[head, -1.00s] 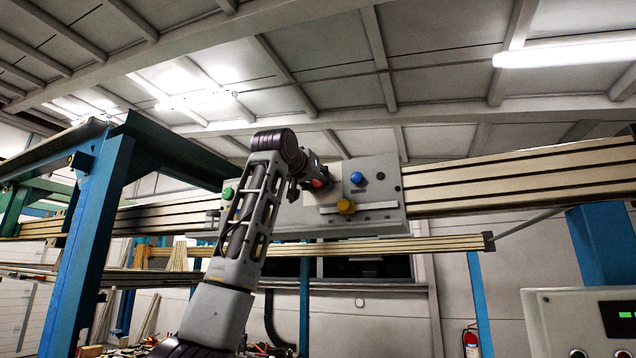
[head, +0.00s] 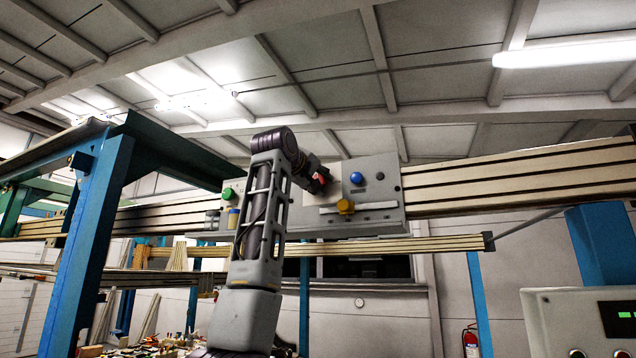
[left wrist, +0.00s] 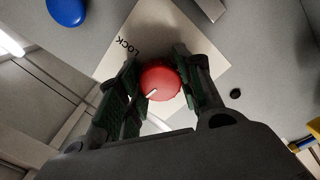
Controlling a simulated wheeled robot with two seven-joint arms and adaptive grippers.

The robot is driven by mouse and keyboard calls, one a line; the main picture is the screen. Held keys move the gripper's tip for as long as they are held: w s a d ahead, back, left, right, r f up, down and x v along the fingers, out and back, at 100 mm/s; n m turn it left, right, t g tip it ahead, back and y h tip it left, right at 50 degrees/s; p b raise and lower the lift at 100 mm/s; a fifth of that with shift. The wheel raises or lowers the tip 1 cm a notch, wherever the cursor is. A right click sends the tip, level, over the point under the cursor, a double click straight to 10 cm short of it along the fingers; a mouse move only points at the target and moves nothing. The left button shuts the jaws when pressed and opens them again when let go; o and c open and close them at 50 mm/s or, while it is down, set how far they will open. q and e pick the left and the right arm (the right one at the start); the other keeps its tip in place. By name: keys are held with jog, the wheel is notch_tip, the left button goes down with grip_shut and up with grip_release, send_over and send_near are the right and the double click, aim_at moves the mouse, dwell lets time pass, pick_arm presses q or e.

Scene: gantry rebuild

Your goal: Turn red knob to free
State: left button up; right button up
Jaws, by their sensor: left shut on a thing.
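The red knob (left wrist: 160,83) sits on a pale square plate (left wrist: 150,32) marked LOCK. My left gripper (left wrist: 157,84) has its two green-padded fingers on either side of the knob and is shut on it. The knob's white pointer line angles away from the LOCK word. Any other word on the plate is hidden by the gripper. In the head view the red knob (head: 319,178) is mostly covered by my left gripper (head: 320,182). My right gripper is not in view.
The grey panel (head: 388,180) also carries a blue knob (head: 356,178), a yellow knob (head: 345,206) and a green knob (head: 228,193). A ledge (head: 375,207) juts out below the blue knob. The panel is on a long beam (head: 520,178). A control box (head: 560,320) stands at lower right.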

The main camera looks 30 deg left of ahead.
pick_arm(q)
jog(key=shift+n, duration=0.6)
jog(key=o, duration=1)
jog(key=shift+s, duration=0.1)
jog(key=shift+o, duration=0.2)
jog(key=shift+s, duration=0.1)
jog(key=s, duration=1.1)
jog(key=shift+s+d, duration=0.3)
jog(key=shift+s, duration=0.05)
